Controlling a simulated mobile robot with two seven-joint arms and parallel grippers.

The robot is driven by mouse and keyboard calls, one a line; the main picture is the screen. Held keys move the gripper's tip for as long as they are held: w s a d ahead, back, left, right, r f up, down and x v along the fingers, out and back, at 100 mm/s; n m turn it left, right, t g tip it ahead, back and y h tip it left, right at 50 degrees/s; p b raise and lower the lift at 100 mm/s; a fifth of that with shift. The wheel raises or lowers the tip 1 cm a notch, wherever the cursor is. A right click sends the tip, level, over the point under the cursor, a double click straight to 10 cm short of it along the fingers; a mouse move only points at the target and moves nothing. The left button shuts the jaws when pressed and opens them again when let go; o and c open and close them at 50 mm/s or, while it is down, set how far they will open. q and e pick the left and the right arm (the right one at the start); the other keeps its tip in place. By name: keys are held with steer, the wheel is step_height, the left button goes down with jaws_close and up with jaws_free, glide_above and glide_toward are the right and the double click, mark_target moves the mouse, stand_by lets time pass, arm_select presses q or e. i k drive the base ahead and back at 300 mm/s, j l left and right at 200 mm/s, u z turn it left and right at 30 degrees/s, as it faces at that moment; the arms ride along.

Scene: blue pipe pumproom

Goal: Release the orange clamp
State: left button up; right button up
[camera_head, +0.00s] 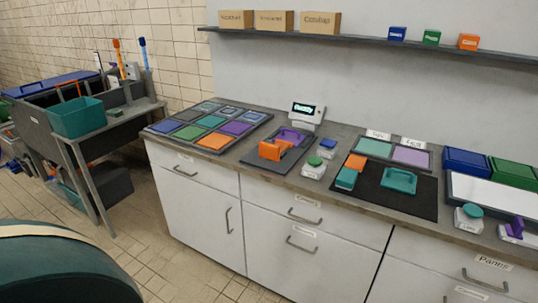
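An orange clamp (270,151) sits on a dark mat (257,161) on the counter, near the middle of the view. A purple piece (295,137) is directly behind it and partly covered by an orange arm of the clamp. At this size I cannot tell whether the clamp is closed on the purple piece. A small white display (306,113) with green text stands just behind. Neither of my grippers shows in this view.
A green button (315,161) on a white base is right of the clamp. Coloured tiles (209,122) lie left on a tray. A black mat (420,196) with teal and orange pieces lies right. A shelf (375,39) runs above.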

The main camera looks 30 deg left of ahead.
mark_target(270, 151)
steer(key=i+j+z, duration=0.15)
steer(key=j, duration=0.85)
steer(key=j+z, duration=0.15)
steer(key=j, duration=0.9)
steer(key=i, duration=0.05)
